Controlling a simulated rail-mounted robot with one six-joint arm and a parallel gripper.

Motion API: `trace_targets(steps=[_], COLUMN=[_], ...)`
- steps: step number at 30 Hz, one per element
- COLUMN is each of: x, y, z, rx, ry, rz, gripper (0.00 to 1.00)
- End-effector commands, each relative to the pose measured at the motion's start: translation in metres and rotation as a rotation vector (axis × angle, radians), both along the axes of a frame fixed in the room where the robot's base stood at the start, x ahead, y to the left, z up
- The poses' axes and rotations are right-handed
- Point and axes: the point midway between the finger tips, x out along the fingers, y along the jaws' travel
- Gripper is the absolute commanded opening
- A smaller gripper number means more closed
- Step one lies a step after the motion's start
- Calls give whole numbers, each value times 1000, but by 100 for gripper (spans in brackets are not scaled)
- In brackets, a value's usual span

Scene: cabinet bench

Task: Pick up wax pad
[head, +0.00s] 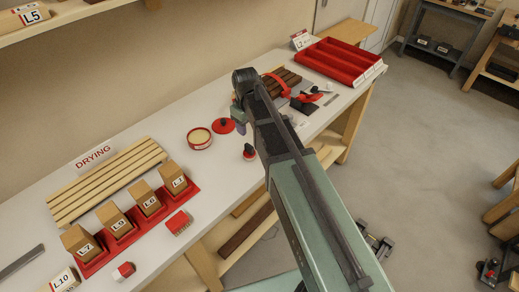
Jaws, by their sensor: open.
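I cannot tell for sure which thing is the wax pad. A round open tin with cream-coloured contents (200,139) stands on the white bench. Beside it lies a red disc with a dark knob (223,125), a lid or a pad. A small red and dark knobbed piece (249,152) stands just left of my arm. My arm reaches over the bench from the lower right. A bluish bit of it, perhaps the wrist, shows near the red disc. My gripper's fingers are hidden behind the arm, and I see nothing held.
Left on the bench (110,152) are a slatted drying rack (105,182) and a red holder (122,241) with several labelled brown blocks. Small red boxes (178,222) lie in front. Behind my arm are brown strips (284,82), red and black tools (312,95) and a red divided tray (340,61).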

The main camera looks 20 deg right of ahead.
Motion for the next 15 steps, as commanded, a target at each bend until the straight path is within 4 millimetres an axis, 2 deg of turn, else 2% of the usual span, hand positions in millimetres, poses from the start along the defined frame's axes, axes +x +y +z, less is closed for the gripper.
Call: trace_targets(steps=[7,15], x=[0,0], y=[-1,-1], z=[-53,-62], rx=[0,0], ry=[0,0], rz=[-3,-5], gripper=[48,48])
